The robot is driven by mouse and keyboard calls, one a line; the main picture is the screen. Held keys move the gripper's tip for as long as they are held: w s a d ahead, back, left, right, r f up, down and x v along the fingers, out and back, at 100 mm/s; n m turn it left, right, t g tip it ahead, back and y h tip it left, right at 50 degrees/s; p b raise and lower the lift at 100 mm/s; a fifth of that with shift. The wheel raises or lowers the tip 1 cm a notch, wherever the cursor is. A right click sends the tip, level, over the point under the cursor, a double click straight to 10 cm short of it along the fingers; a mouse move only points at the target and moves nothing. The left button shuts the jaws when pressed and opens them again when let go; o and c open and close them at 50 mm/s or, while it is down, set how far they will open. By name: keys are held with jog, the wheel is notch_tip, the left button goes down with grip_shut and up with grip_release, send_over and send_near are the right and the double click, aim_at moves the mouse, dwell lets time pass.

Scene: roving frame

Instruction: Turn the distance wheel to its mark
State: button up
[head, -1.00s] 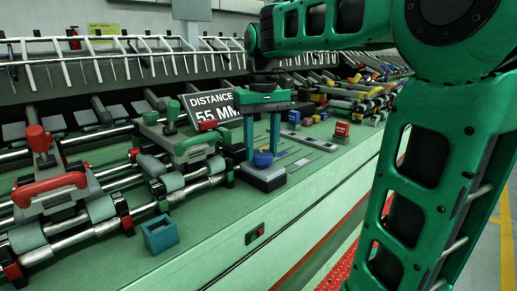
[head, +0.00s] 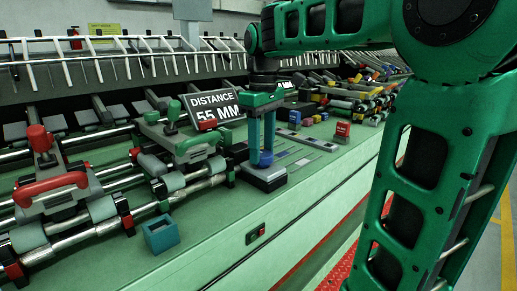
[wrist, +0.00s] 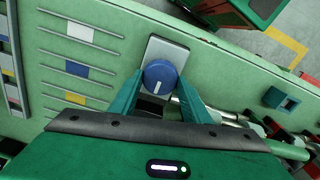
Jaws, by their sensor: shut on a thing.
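The distance wheel is a blue round knob (wrist: 160,73) on a small grey block (wrist: 174,50), seen in the wrist view. A white line on its top points toward my gripper's body. My gripper (wrist: 158,86) has its two teal fingers shut on the knob, one on each side. In the head view my gripper (head: 262,162) reaches down onto the knob from above, and its fingers hide most of it. The block (head: 264,177) stands on the green bench. A dark sign (head: 214,105) behind reads "DISTANCE 55 MM". I cannot make out a mark beside the wheel.
Rollers on rods with a red handle (head: 50,188) and a green handle (head: 194,143) stand to the left. An open teal box (head: 161,234) sits at the bench's front. A red block (head: 342,130) is to the right. The front bench strip is mostly clear.

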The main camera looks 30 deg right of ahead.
aim_at(262, 153)
jog(key=shift+w+r, duration=0.1)
jog(key=o, duration=1)
jog(key=shift+o, duration=0.2)
notch_tip(262, 153, up, 11)
jog(key=shift+f, duration=0.2)
